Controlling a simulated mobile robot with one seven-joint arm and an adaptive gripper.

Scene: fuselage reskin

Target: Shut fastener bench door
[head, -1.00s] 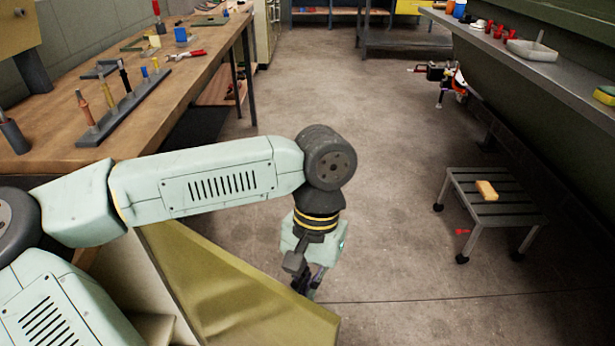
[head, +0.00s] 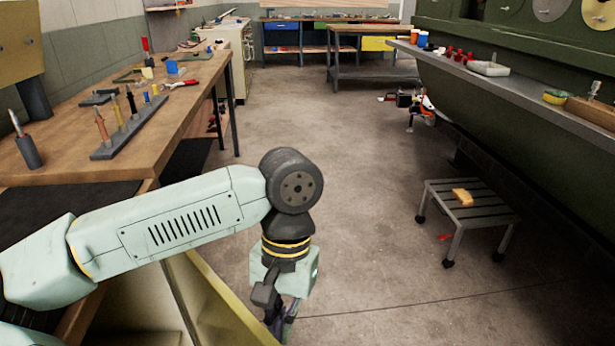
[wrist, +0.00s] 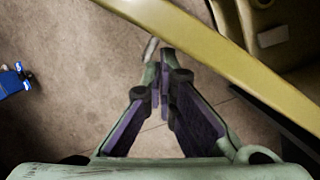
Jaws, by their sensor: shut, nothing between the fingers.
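The fastener bench door (head: 222,305) is a yellow-olive panel at the bottom of the head view, standing open from the bench. Its edge crosses the top of the wrist view diagonally (wrist: 215,50). My gripper (head: 281,332) hangs pointing down, just right of the door in the head view. In the wrist view its fingers (wrist: 168,58) are close together and empty, with the tips close to the door's edge. I cannot tell whether they touch it. The door's lower part is out of the head frame.
A wooden workbench (head: 185,108) with tools runs along the left. A grey step stool (head: 478,210) with a yellow block stands at right, below a long shelf (head: 500,88). The concrete floor between them is clear. A blue item (wrist: 12,80) shows in the wrist view.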

